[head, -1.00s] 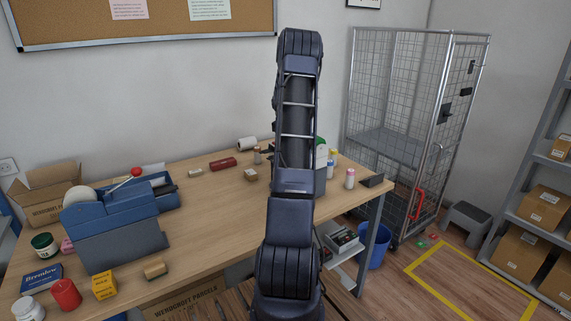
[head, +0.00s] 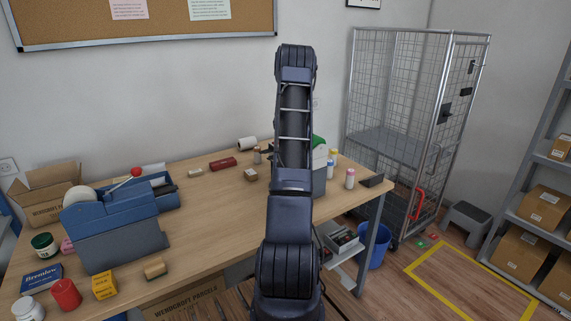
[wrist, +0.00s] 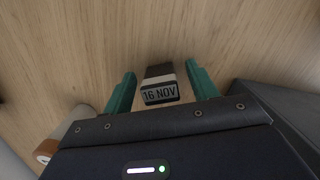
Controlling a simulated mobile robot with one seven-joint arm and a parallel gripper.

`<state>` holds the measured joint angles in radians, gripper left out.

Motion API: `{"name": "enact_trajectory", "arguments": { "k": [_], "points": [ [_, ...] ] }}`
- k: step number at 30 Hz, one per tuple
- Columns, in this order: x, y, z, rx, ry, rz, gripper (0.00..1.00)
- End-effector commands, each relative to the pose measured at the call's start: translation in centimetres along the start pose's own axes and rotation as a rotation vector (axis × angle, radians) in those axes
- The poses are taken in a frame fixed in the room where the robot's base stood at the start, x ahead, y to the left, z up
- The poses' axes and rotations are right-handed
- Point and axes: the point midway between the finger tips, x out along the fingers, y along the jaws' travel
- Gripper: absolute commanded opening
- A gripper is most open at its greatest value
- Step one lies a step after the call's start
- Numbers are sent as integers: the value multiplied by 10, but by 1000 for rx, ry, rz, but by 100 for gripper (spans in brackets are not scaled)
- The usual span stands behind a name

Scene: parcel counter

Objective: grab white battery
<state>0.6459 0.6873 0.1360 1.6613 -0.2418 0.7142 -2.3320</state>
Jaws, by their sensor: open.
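My gripper (wrist: 160,69) is open in the wrist view, its two green fingers pointing down at the wooden tabletop. A small dark block with a white band and a label reading "16 NOV" (wrist: 160,93) lies between the fingers, with gaps to each side. A pale cylinder with an orange-brown end (wrist: 62,146) lies at the lower left, outside the fingers and partly hidden by my gripper body. I cannot tell whether it is the white battery. No object there is clearly a white battery.
The table (head: 215,215) holds a blue caddy (head: 120,235) at left and a dark red item (head: 222,164) at the back. Small bottles, including a white one with a reddish cap (head: 350,179), stand at right. The middle is fairly clear. A wire cage (head: 410,120) stands beyond.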

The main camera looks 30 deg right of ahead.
Motion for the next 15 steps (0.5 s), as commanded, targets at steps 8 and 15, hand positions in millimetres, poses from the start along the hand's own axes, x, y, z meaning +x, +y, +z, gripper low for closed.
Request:
{"name": "enact_trajectory", "arguments": {
  "k": [8, 15],
  "points": [
    [1, 0, 0, 0, 0, 0, 48],
    [1, 0, 0, 0, -1, 0, 8]
  ]
}}
